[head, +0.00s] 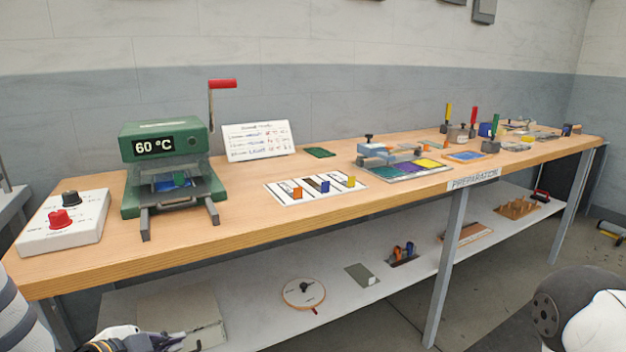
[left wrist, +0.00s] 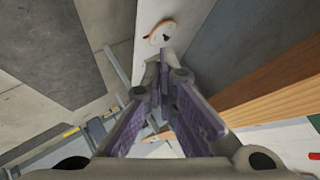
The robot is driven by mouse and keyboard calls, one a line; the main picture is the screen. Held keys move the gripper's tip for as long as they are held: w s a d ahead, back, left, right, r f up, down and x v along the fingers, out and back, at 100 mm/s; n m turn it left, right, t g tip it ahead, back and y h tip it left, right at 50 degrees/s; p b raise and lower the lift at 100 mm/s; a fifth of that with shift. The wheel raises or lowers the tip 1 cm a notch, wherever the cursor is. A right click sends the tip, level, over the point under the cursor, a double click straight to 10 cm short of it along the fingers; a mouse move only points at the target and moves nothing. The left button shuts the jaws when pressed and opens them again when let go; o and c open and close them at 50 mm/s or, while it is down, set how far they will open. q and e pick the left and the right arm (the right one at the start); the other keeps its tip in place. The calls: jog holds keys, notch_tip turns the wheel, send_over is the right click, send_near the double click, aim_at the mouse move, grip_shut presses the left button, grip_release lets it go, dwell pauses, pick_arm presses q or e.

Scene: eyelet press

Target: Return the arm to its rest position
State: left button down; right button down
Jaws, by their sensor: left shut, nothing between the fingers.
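My left gripper (head: 130,342) shows at the bottom left of the head view, low in front of the bench and cut off by the picture's edge. In the left wrist view its purple-padded fingers (left wrist: 163,82) come together at the tips, shut with nothing between them. It is apart from the bench. Part of my other arm shows at the bottom right of the head view, but its gripper does not.
The wooden bench (head: 240,228) carries a green press (head: 165,143), a control box (head: 62,222) and a white mat (head: 290,197). Below is a white shelf (head: 345,318) with a round disc (head: 304,292). The bench's front edge is near my left arm.

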pick_arm(q)
jog(key=s+d+f+n+g, duration=0.2)
jog(key=s+f+n+g, duration=0.1)
jog(key=s+f, duration=0.35)
jog(key=s+d+f+n+g, duration=0.2)
jog(key=s+f, duration=0.3)
jog(key=s, duration=0.2)
jog(key=s+d+f+n+g+y, duration=0.1)
jog(key=s+f+n+g, duration=0.1)
jog(key=s, duration=1)
jog(key=s+f+n+g+y, duration=0.1)
jog(key=s+n+g, duration=0.4)
jog(key=s, duration=0.7)
jog(key=shift+d+f+y, duration=0.3)
jog(key=shift+d+f, duration=0.1)
jog(key=shift+f, duration=0.2)
